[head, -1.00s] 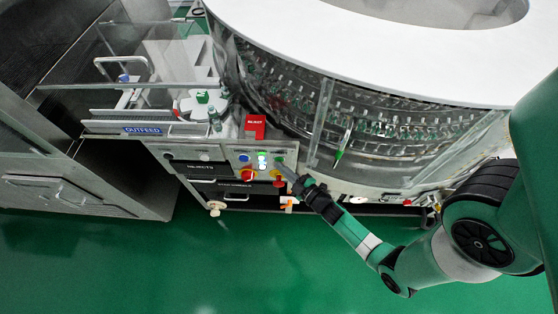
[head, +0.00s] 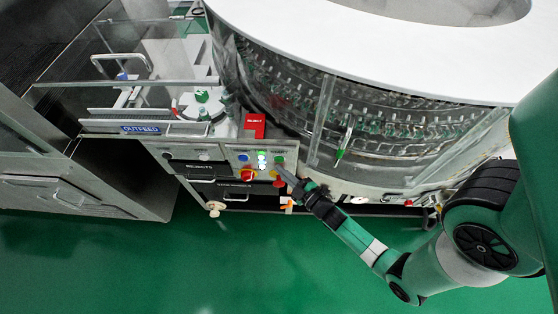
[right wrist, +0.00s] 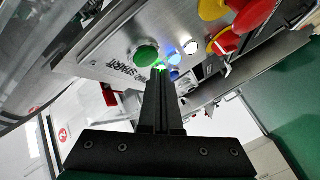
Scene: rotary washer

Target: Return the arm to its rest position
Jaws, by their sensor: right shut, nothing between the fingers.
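My right gripper (head: 283,172) is shut and empty in front of the control panel (head: 235,160) of the washer. Its fingertips are close below the green button (head: 280,158). In the right wrist view the shut fingers (right wrist: 159,73) point at the panel, just beside the green button (right wrist: 145,55) marked START; I cannot tell whether they touch it. My right arm reaches in from the right over the green floor. My left gripper is not in view.
The glass-walled carousel (head: 300,100) stands behind, the OUTFEED section (head: 141,129) at left. The green floor (head: 270,260) in front is open.

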